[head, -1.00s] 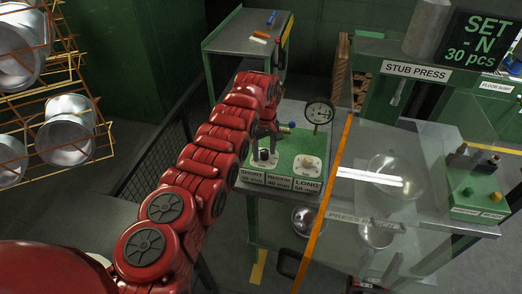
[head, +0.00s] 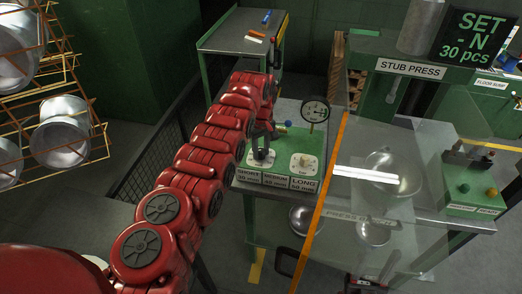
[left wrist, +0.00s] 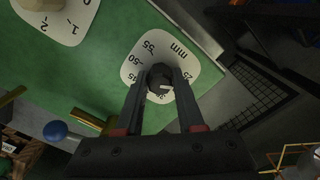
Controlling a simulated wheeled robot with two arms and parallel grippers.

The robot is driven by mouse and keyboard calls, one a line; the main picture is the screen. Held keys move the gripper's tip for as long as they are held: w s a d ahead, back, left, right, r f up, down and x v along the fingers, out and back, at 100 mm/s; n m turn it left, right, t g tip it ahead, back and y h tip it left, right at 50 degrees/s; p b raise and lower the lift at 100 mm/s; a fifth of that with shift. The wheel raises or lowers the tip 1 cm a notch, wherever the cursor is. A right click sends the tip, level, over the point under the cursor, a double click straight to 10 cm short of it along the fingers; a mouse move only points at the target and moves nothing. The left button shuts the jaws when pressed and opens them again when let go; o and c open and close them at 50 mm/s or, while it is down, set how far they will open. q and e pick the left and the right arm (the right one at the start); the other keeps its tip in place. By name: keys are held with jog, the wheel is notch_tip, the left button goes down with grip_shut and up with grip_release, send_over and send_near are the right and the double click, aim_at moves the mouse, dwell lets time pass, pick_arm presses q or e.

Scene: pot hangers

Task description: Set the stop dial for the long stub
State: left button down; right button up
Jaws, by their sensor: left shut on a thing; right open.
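The stop dial is a black knob (left wrist: 159,78) on a white plate (left wrist: 185,60) marked in mm, with 50 readable. A pale mark shows on the knob, but the number it points to is unclear. My left gripper (left wrist: 161,84) is shut on the knob, a finger on each side. In the head view my left gripper (head: 263,139) reaches down onto the dial plate (head: 261,160). A label strip (head: 276,181) below reads SHORT, MEDIUM and LONG with lengths in mm. My right gripper (head: 371,282) shows only partly at the bottom edge, empty.
A second dial (head: 304,164) sits right of the stop dial on the green panel. A clear guard with an orange edge (head: 326,195) is to the right. A display (head: 478,38) reads SET - N 30 pcs.

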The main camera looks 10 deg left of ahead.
pick_arm(q)
jog(key=m+b, duration=0.3)
jog(key=shift+f+m, duration=0.15)
jog(key=shift+m, duration=0.25)
jog(key=m+b, duration=0.3)
jog(key=m, duration=0.1)
jog(key=m+b, duration=0.1)
jog(key=m, duration=0.3)
jog(key=shift+r, duration=0.2)
jog(key=m, duration=0.3)
jog(key=shift+m, duration=0.4)
jog(key=m, duration=1.2)
jog(key=shift+m, duration=0.4)
jog(key=m+p, duration=0.1)
jog(key=m, duration=1.1)
